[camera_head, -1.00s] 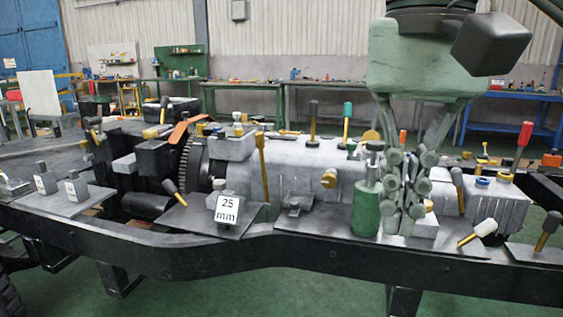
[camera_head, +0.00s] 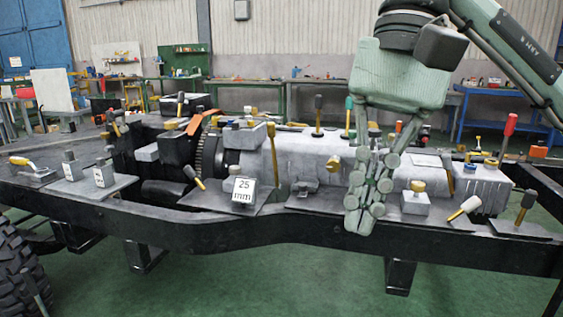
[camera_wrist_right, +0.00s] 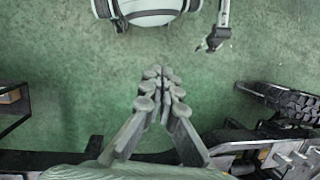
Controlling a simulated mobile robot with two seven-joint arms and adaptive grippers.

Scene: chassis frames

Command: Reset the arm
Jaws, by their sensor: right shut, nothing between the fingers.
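My right gripper (camera_head: 364,205) hangs from the upper right in the head view. Its grey-green fingers point down, tips together with nothing between them. They overlap the front edge of the black chassis frame (camera_head: 300,235) from this view. In the right wrist view the shut fingertips (camera_wrist_right: 161,78) show over green floor, with the chassis at the bottom. The green cylinder seen earlier beside the fingers is not clearly visible. I cannot make out my left gripper in either view.
A "25 mm" sign (camera_head: 243,190) stands on a plate left of the gripper. A grey block with a yellow knob (camera_head: 416,200) sits just right of the fingers. A tyre (camera_head: 18,270) is at lower left. Green floor (camera_head: 250,275) in front is clear.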

